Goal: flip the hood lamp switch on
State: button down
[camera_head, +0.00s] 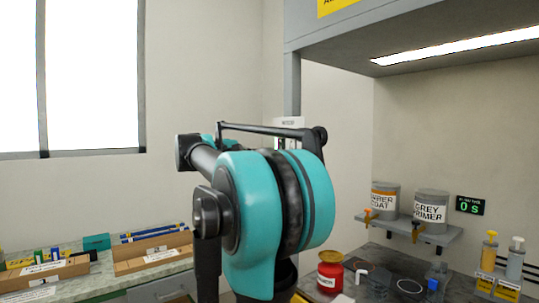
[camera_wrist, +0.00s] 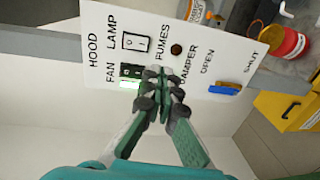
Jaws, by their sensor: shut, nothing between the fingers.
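In the wrist view the white hood panel (camera_wrist: 200,45) is rotated, with its lettering running up the picture. The hood lamp switch (camera_wrist: 135,41) is a white rocker in a black frame under the word LAMP. Below it, beside the word FAN, is the fan switch (camera_wrist: 130,71), with a bright green glow at its lower edge. My gripper (camera_wrist: 158,73) is shut and empty, its tips just right of the fan switch and below the lamp switch. Whether the tips touch the panel is unclear. In the head view the panel (camera_head: 289,124) is mostly hidden behind my arm.
The panel also has a dark round FUMES indicator (camera_wrist: 176,49) and a blue damper lever (camera_wrist: 225,88). The hood's light strip (camera_head: 455,47) looks bright white. A red tin (camera_head: 330,272) and a shelf with paint cans (camera_head: 430,205) stand right of my arm.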

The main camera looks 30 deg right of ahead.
jog(key=shift+a+f, duration=0.1)
jog(key=shift+a, duration=0.75)
jog(key=s+a+f+t+y, duration=0.1)
jog(key=s+a+f+y, duration=0.15)
jog(key=f, duration=0.85)
jog(key=s+a+f+y, duration=0.1)
jog(key=a+f+y, duration=0.25)
jog(key=f, duration=0.75)
jog(key=s+a+f+t+y, duration=0.15)
jog(key=a+f, duration=0.25)
jog(key=f, duration=0.7)
jog(key=s+a+f+y, duration=0.4)
jog(key=s+a+f, duration=0.3)
jog(key=f, duration=0.3)
jog(key=s+a+f+y, duration=0.5)
jog(key=s+a+f, duration=0.1)
jog(key=a+f, duration=0.4)
jog(key=shift+s+a+f+m, duration=0.15)
jog(key=shift+s+f+m, duration=0.25)
jog(key=shift+f, duration=0.25)
jog(key=shift+t, duration=0.25)
